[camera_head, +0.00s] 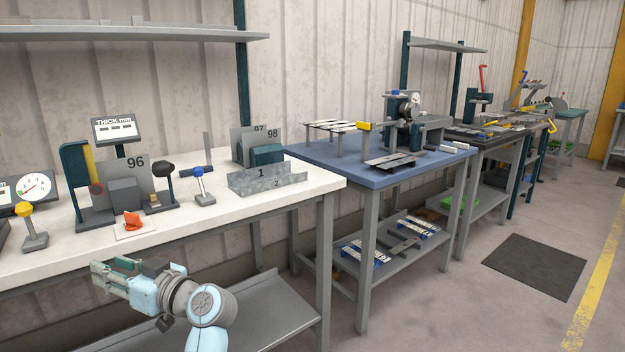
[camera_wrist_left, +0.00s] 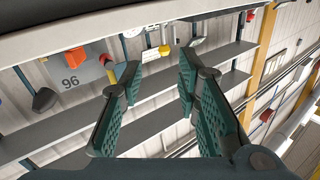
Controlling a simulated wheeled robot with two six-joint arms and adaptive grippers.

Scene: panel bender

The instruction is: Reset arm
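My left gripper (camera_head: 106,274) is low in front of the white bench's front edge in the head view, with its fingers pointing left. In the left wrist view its two green ribbed fingers (camera_wrist_left: 158,88) stand apart with nothing held between them. The gripper is open and touches nothing that I can see. My right gripper is in neither view.
A blue table (camera_head: 330,158) stands beyond. Floor at the right is clear around a dark mat (camera_head: 535,265).

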